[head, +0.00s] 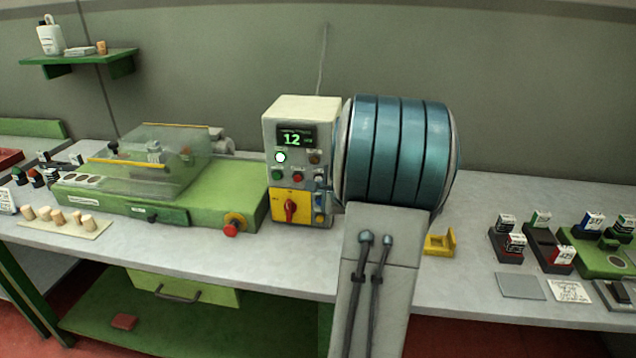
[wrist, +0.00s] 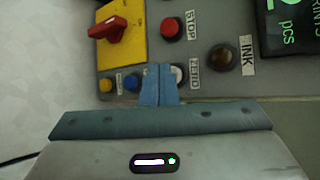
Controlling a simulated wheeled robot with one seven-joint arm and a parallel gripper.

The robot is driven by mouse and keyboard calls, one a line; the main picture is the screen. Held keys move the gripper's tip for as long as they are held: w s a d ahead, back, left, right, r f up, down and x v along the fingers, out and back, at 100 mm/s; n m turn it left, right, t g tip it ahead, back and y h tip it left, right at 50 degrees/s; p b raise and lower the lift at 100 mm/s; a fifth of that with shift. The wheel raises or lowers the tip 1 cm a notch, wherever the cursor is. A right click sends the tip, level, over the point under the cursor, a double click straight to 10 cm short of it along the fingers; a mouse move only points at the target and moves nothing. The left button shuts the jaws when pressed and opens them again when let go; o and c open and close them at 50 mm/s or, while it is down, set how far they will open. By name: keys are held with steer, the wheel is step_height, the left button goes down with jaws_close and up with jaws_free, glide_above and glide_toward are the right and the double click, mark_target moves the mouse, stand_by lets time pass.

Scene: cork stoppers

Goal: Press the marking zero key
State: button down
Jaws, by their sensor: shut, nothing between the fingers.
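The grey control box (head: 300,130) stands on the bench, with a lit display (head: 296,138) reading 12. In the wrist view its face is turned sideways. A white key (wrist: 179,73) there is partly hidden behind my fingers, with a small label (wrist: 195,75) beside it that may read ZERO. A blue key (wrist: 131,82) and a yellow key (wrist: 105,85) sit in the same row. My gripper (wrist: 160,70) is shut and empty, its blue fingertips over the row between the blue and white keys. I cannot tell whether they touch the box.
A red STOP button (wrist: 171,28), a dark INK button (wrist: 221,57) and a red rotary switch (wrist: 114,29) on a yellow plate are close by. A green machine (head: 210,187) stands left of the box. My arm hides the box's right side in the head view.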

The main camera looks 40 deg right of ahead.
steer(key=shift+w+d, duration=0.2)
steer(key=shift+d, duration=0.05)
stand_by(0.6)
steer(key=shift+s+a+b, duration=0.55)
steer(key=shift+a+b, duration=0.15)
steer(key=shift+b, duration=0.05)
steer(key=s+a+b, duration=0.2)
steer(key=s+a, duration=0.1)
steer(key=shift+s+a, duration=0.15)
steer(key=shift+a, duration=0.25)
stand_by(0.6)
